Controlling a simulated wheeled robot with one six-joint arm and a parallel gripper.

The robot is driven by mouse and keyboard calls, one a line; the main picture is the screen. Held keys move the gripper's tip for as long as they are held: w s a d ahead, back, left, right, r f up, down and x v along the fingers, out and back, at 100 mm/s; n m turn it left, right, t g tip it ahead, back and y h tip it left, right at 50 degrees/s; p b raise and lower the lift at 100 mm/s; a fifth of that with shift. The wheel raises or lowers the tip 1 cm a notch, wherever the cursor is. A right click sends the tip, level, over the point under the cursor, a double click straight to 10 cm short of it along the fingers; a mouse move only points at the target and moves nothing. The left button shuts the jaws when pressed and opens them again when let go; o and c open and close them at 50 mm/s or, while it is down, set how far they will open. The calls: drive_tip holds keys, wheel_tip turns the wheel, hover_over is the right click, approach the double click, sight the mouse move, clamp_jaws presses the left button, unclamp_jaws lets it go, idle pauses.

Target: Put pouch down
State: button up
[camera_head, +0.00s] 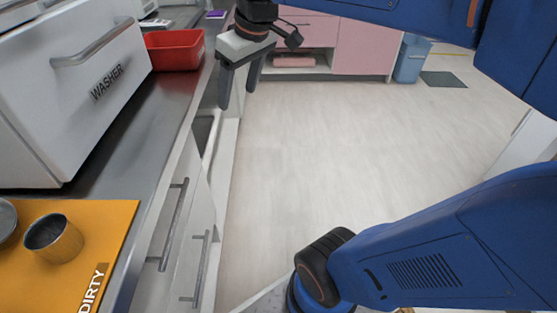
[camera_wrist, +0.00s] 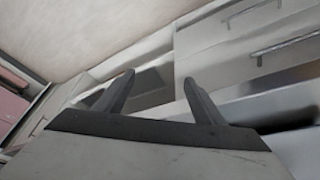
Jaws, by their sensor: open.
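My gripper (camera_head: 238,88) is open and empty in the head view. It points down beside the counter's front edge, above an open drawer (camera_head: 207,135). In the wrist view my gripper's two fingers (camera_wrist: 160,92) stand apart with nothing between them. The open drawer also shows in the wrist view (camera_wrist: 152,88), with a dark inside. I cannot make out a pouch in either view.
A washer (camera_head: 75,85), a red bin (camera_head: 175,49) and an orange mat (camera_head: 110,222) with metal cups (camera_head: 55,240) are on the counter at left. The mat reads DIRTY. Pink cabinets (camera_head: 362,48) and a blue bin (camera_head: 411,58) stand behind. The middle floor is clear.

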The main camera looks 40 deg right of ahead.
drive_tip(key=s+d+f+m+t+h, duration=0.1)
drive_tip(key=s+f+m, duration=0.2)
drive_tip(key=s+f, duration=1)
drive_tip(key=shift+d+f+m, duration=0.4)
idle(0.5)
